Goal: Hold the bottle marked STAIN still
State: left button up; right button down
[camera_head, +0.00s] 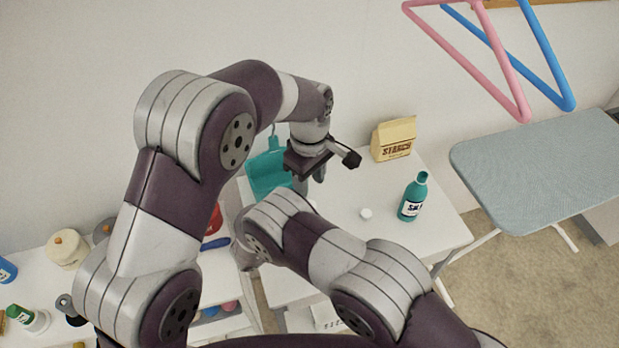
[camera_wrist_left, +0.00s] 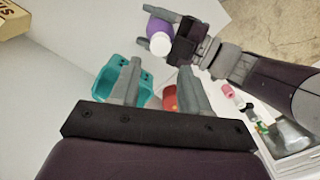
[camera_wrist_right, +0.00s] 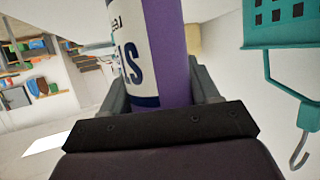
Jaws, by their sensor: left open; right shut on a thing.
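A purple bottle (camera_wrist_right: 172,50) with a white label is between the fingers of my right gripper (camera_wrist_right: 160,90) in the right wrist view. Only part of its dark lettering shows, so I cannot read the whole word. The left wrist view shows the same purple bottle (camera_wrist_left: 157,27) with a white cap (camera_wrist_left: 160,44), in the right gripper (camera_wrist_left: 182,38). In the head view my right arm hides that gripper and most of the bottle.
A teal holder (camera_head: 268,172) stands behind my left gripper. A teal bottle (camera_head: 412,197), a small white round piece (camera_head: 366,213) and a starch bag (camera_head: 394,139) are on the white table (camera_head: 430,231). An ironing board (camera_head: 540,170) and hangers (camera_head: 505,60) are at right.

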pick_arm(q)
jog(key=n, duration=0.3)
jog(key=shift+f, duration=4.05)
